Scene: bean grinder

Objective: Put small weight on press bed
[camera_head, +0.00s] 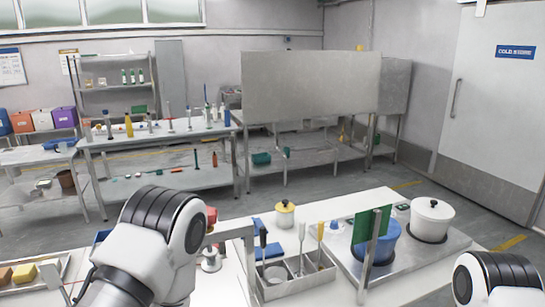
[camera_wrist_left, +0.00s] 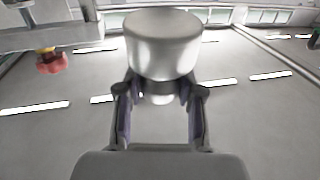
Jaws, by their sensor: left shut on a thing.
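In the left wrist view my left gripper (camera_wrist_left: 160,95) is shut on the narrow neck of a small metal weight (camera_wrist_left: 163,45). The weight is a smooth, silvery cylinder, wider than the neck between the fingers. In the head view my left forearm and wrist hide the gripper. A grey metal frame (camera_head: 240,232), perhaps the press, stands just right of my left wrist. A small metal piece (camera_head: 211,262) shows between them, and I cannot tell whether it is the weight. I cannot make out the press bed. My right arm shows at lower right, its gripper out of view.
A grey divided tray (camera_head: 285,288) holds upright tools. A green panel (camera_head: 371,226) stands before a blue pot (camera_head: 376,245), with a white lidded pot (camera_head: 431,219) to its right. A yellow-lidded jar (camera_head: 285,213) stands behind the tray. Yellow blocks (camera_head: 24,274) lie at left.

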